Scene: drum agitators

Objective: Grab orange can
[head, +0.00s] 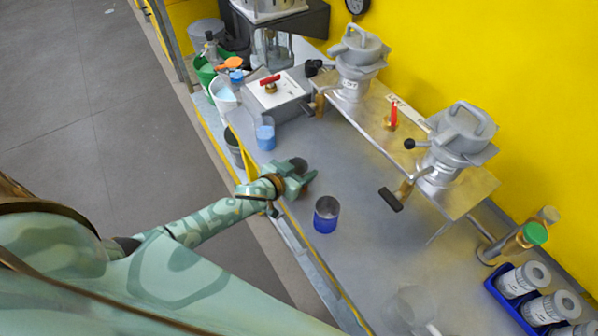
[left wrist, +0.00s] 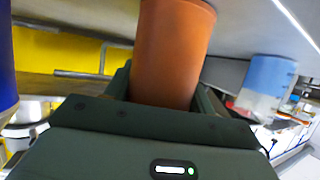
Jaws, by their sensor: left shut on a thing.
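The orange can (left wrist: 172,55) stands out from between the fingers of my left gripper (left wrist: 165,100) in the left wrist view. The gripper is shut on it. In the head view my left gripper (head: 298,178) is over the front part of the grey bench. There the hand hides most of the can, and only a dark round top shows. My right gripper is in neither view.
A dark blue can (head: 326,215) stands on the bench right of the gripper, and a light blue cup (head: 265,137) stands behind it. Two grey lidded vessels (head: 459,138) line the yellow wall. A blue crate (head: 511,301) holds several grey cans.

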